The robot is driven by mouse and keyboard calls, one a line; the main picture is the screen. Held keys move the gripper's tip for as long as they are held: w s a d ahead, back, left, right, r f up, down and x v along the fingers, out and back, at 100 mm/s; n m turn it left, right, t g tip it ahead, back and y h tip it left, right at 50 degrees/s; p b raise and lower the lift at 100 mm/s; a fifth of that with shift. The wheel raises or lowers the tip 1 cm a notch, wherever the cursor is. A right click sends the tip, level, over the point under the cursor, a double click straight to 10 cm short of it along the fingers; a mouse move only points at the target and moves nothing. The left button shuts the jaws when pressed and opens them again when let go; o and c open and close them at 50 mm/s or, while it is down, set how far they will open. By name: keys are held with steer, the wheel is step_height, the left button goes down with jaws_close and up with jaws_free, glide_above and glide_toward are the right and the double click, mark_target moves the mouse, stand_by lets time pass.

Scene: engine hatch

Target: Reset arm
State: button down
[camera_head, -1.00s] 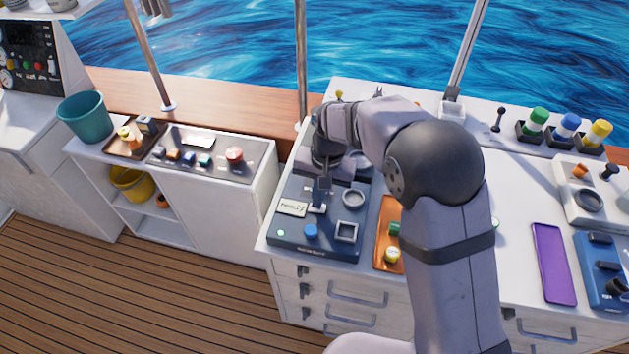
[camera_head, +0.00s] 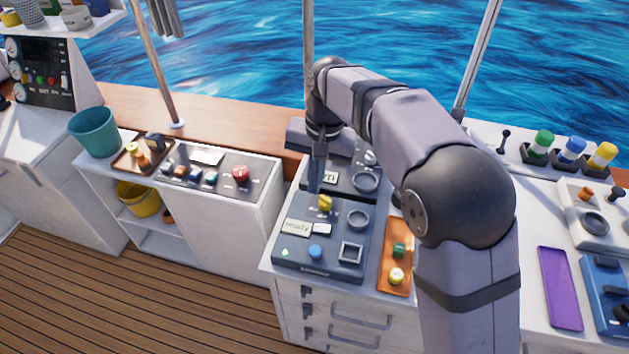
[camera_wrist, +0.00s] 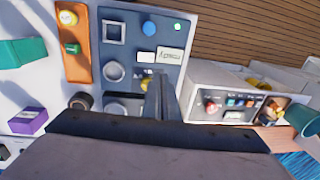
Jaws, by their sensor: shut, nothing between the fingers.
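My gripper (camera_head: 316,182) points down above the blue-grey control panel (camera_head: 290,258) on the white counter, with its fingers together and nothing between them. A small yellow part (camera_head: 325,202) stands on the panel close to the fingertips; I cannot tell whether they touch. The panel also carries a blue button (camera_head: 315,251), a square frame (camera_head: 351,251), a round ring (camera_head: 358,219) and a lit green light (camera_head: 285,252). In the wrist view the shut fingers (camera_wrist: 165,95) stand over the panel beside the yellow part (camera_wrist: 146,84).
An orange tray (camera_head: 391,283) with a green and a yellow piece lies right of the panel. A darker panel (camera_head: 345,181) sits behind it. A purple slab (camera_head: 559,288) and a blue device lie further right. A lower cabinet with a teal bucket (camera_head: 94,131) stands left.

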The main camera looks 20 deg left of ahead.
steer(key=shift+r, duration=0.35)
stand_by(0.3)
